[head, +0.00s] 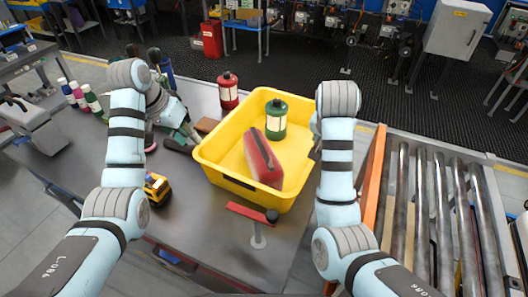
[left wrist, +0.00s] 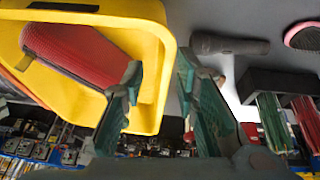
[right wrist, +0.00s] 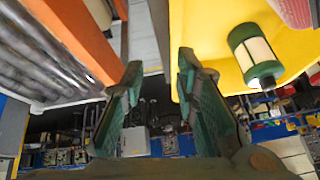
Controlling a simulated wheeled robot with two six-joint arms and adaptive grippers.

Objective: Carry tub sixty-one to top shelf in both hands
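A yellow tub (head: 228,178) stands on the dark table between my arms. It holds a green canister (head: 276,118) and a red block-like item (head: 262,158). No number is readable on the tub. My left gripper (head: 190,136) is at the tub's left side. In the left wrist view its fingers (left wrist: 160,95) are apart, with the tub's rim (left wrist: 166,50) showing between them; contact cannot be told. My right gripper is mostly hidden behind its arm in the head view. In the right wrist view its fingers (right wrist: 158,95) are apart beside the tub's wall (right wrist: 205,45). No top shelf is identifiable.
A roller conveyor (head: 430,200) with an orange edge (head: 374,180) lies on the right. A red canister (head: 228,90) stands behind the tub. A yellow-black tool (head: 156,188) and a red bar (head: 250,212) lie near the tub. Several bottles (head: 80,96) stand at left.

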